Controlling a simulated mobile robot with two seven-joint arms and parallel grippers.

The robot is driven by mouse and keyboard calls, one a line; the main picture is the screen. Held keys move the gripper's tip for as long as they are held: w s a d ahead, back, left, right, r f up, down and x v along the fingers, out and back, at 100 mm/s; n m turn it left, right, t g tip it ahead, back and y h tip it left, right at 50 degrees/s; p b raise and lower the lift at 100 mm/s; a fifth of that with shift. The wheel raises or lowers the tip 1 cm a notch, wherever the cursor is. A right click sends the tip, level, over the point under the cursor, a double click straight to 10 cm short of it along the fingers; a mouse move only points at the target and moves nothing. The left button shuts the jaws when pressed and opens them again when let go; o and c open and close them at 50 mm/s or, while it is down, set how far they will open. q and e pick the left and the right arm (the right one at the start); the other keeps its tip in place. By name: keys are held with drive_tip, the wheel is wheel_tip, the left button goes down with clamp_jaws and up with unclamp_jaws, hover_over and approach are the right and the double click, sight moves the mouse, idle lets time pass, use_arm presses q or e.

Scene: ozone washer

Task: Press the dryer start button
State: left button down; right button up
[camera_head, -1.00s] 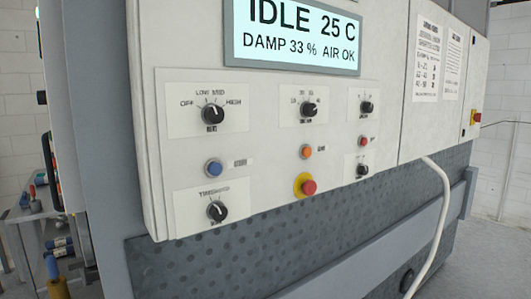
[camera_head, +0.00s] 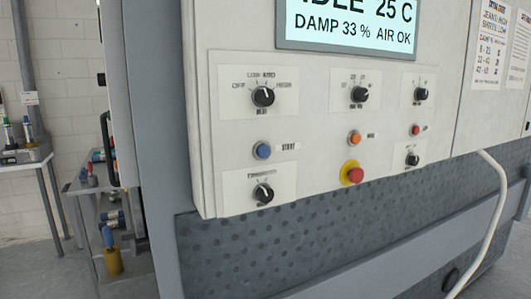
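The dryer's control panel (camera_head: 313,197) fills the middle of the head view. The blue button (camera_head: 262,150) with a label reading START sits at its left, between the heat knob (camera_head: 263,96) above and another black knob (camera_head: 262,193) below. An orange button (camera_head: 354,138) and a small red button (camera_head: 415,130) are further right. A red mushroom button on a yellow ring (camera_head: 353,174) sits low on the panel. The display (camera_head: 345,38) is cut by the top edge and shows IDLE 25 C, DAMP 33 %, AIR OK. Neither gripper is in view.
A metal stand with bottles and a yellow cylinder (camera_head: 112,259) is left of the dryer. Another table (camera_head: 42,165) stands further left against the brick wall. A white hose (camera_head: 490,215) hangs at the right. A grey rail (camera_head: 400,245) crosses the dryer's lower front.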

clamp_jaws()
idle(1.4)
